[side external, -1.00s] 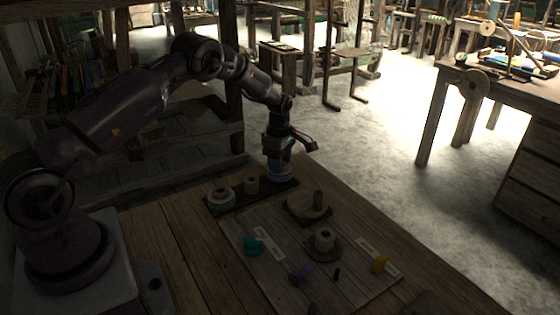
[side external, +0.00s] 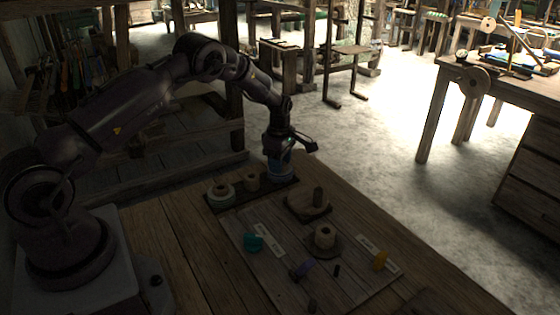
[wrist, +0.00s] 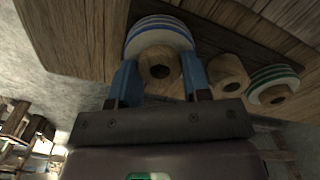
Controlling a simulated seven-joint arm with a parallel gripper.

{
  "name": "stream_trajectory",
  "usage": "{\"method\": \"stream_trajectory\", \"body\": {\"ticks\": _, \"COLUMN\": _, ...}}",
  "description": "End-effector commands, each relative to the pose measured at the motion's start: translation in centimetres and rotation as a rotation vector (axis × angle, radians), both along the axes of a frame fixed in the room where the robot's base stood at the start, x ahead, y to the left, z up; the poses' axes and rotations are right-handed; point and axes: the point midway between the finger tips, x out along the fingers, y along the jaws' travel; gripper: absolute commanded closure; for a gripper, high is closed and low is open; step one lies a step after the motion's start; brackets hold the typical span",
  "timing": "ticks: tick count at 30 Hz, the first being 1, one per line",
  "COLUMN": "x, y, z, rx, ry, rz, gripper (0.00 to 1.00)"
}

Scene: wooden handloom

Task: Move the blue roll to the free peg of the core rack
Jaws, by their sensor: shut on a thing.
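The blue roll (side external: 279,174) is at the far right end of a dark board that looks like the core rack (side external: 238,198). In the wrist view the blue roll (wrist: 158,33) shows blue and white bands and a wooden core. My gripper (side external: 280,162) reaches down to it from above. In the wrist view the blue fingers of my gripper (wrist: 160,82) are shut on the core, one on each side. Beside it on the board are a bare wooden core (side external: 250,181) and a green-banded roll (side external: 221,195). I cannot tell which peg is free.
A round wooden base with an upright peg (side external: 318,197) stands on the table, with a pale spool on another base (side external: 324,238) nearer. A teal piece (side external: 253,243), purple piece (side external: 302,270) and yellow piece (side external: 380,260) lie around them.

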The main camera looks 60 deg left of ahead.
Motion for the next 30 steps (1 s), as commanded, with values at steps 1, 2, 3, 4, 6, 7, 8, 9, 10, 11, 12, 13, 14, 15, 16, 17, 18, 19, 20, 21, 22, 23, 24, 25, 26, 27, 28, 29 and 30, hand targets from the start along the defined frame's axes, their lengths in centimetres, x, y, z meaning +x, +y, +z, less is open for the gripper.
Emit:
{"method": "stream_trajectory", "body": {"ticks": 1, "x": 0.01, "y": 0.01, "z": -0.10, "rx": 0.000, "ry": 0.000, "rz": -0.001, "gripper": 0.71}}
{"method": "stream_trajectory", "body": {"ticks": 2, "x": 0.02, "y": 0.01, "z": -0.16, "rx": 0.001, "ry": 0.001, "rz": -0.001, "gripper": 0.71}}
{"method": "stream_trajectory", "body": {"ticks": 3, "x": 0.02, "y": 0.02, "z": -0.22, "rx": 0.001, "ry": 0.000, "rz": -0.001, "gripper": 0.71}}
{"method": "stream_trajectory", "body": {"ticks": 4, "x": 0.02, "y": 0.02, "z": -0.26, "rx": 0.001, "ry": 0.000, "rz": -0.001, "gripper": 0.71}}
{"method": "stream_trajectory", "body": {"ticks": 6, "x": 0.02, "y": 0.04, "z": -0.28, "rx": 0.001, "ry": 0.000, "rz": -0.001, "gripper": 0.71}}
{"method": "stream_trajectory", "body": {"ticks": 7, "x": 0.03, "y": 0.03, "z": -0.27, "rx": 0.001, "ry": -0.001, "rz": -0.001, "gripper": 0.71}}
{"method": "stream_trajectory", "body": {"ticks": 8, "x": 0.03, "y": 0.03, "z": -0.27, "rx": 0.001, "ry": -0.001, "rz": -0.001, "gripper": 0.71}}
{"method": "stream_trajectory", "body": {"ticks": 9, "x": 0.03, "y": 0.03, "z": -0.27, "rx": 0.001, "ry": -0.001, "rz": -0.001, "gripper": 0.71}}
{"method": "stream_trajectory", "body": {"ticks": 10, "x": 0.03, "y": 0.03, "z": -0.27, "rx": 0.001, "ry": -0.001, "rz": -0.001, "gripper": 0.54}}
{"method": "stream_trajectory", "body": {"ticks": 11, "x": 0.03, "y": 0.03, "z": -0.27, "rx": 0.001, "ry": -0.001, "rz": -0.001, "gripper": 0.47}}
{"method": "stream_trajectory", "body": {"ticks": 12, "x": 0.03, "y": 0.03, "z": -0.27, "rx": 0.001, "ry": -0.001, "rz": -0.001, "gripper": 0.38}}
{"method": "stream_trajectory", "body": {"ticks": 13, "x": 0.03, "y": 0.03, "z": -0.27, "rx": 0.001, "ry": -0.001, "rz": -0.001, "gripper": 0.31}}
{"method": "stream_trajectory", "body": {"ticks": 14, "x": 0.03, "y": 0.03, "z": -0.27, "rx": 0.001, "ry": -0.001, "rz": -0.001, "gripper": 0.27}}
{"method": "stream_trajectory", "body": {"ticks": 15, "x": 0.02, "y": 0.02, "z": -0.27, "rx": 0.001, "ry": -0.001, "rz": -0.001, "gripper": 0.27}}
{"method": "stream_trajectory", "body": {"ticks": 16, "x": 0.02, "y": 0.02, "z": -0.27, "rx": 0.001, "ry": -0.001, "rz": 0.000, "gripper": 0.27}}
{"method": "stream_trajectory", "body": {"ticks": 17, "x": 0.02, "y": 0.02, "z": -0.27, "rx": 0.001, "ry": -0.001, "rz": 0.000, "gripper": 0.27}}
{"method": "stream_trajectory", "body": {"ticks": 18, "x": 0.02, "y": 0.02, "z": -0.27, "rx": 0.001, "ry": -0.001, "rz": 0.000, "gripper": 0.27}}
{"method": "stream_trajectory", "body": {"ticks": 19, "x": 0.02, "y": 0.02, "z": -0.28, "rx": 0.001, "ry": -0.001, "rz": 0.000, "gripper": 0.27}}
{"method": "stream_trajectory", "body": {"ticks": 20, "x": 0.00, "y": 0.01, "z": -0.29, "rx": 0.000, "ry": 0.000, "rz": 0.000, "gripper": 0.24}}
{"method": "stream_trajectory", "body": {"ticks": 21, "x": 0.00, "y": 0.01, "z": -0.29, "rx": 0.000, "ry": 0.000, "rz": 0.000, "gripper": 0.15}}
{"method": "stream_trajectory", "body": {"ticks": 22, "x": 0.00, "y": 0.01, "z": -0.29, "rx": 0.000, "ry": 0.000, "rz": 0.000, "gripper": 0.08}}
{"method": "stream_trajectory", "body": {"ticks": 23, "x": 0.00, "y": 0.01, "z": -0.29, "rx": 0.000, "ry": 0.000, "rz": 0.000, "gripper": 0.05}}
{"method": "stream_trajectory", "body": {"ticks": 24, "x": 0.00, "y": 0.01, "z": -0.29, "rx": 0.000, "ry": 0.000, "rz": 0.000, "gripper": 0.05}}
{"method": "stream_trajectory", "body": {"ticks": 25, "x": 0.00, "y": 0.01, "z": -0.29, "rx": 0.000, "ry": 0.000, "rz": 0.000, "gripper": 0.05}}
{"method": "stream_trajectory", "body": {"ticks": 26, "x": 0.00, "y": 0.01, "z": -0.29, "rx": 0.000, "ry": 0.000, "rz": 0.000, "gripper": 0.05}}
{"method": "stream_trajectory", "body": {"ticks": 27, "x": 0.00, "y": 0.01, "z": -0.29, "rx": 0.000, "ry": 0.000, "rz": 0.000, "gripper": 0.05}}
{"method": "stream_trajectory", "body": {"ticks": 28, "x": 0.00, "y": 0.01, "z": -0.29, "rx": 0.000, "ry": 0.000, "rz": 0.000, "gripper": 0.05}}
{"method": "stream_trajectory", "body": {"ticks": 29, "x": 0.00, "y": 0.01, "z": -0.29, "rx": 0.000, "ry": 0.000, "rz": 0.000, "gripper": 0.05}}
{"method": "stream_trajectory", "body": {"ticks": 30, "x": 0.00, "y": 0.01, "z": -0.27, "rx": 0.000, "ry": 0.000, "rz": 0.000, "gripper": 0.05}}
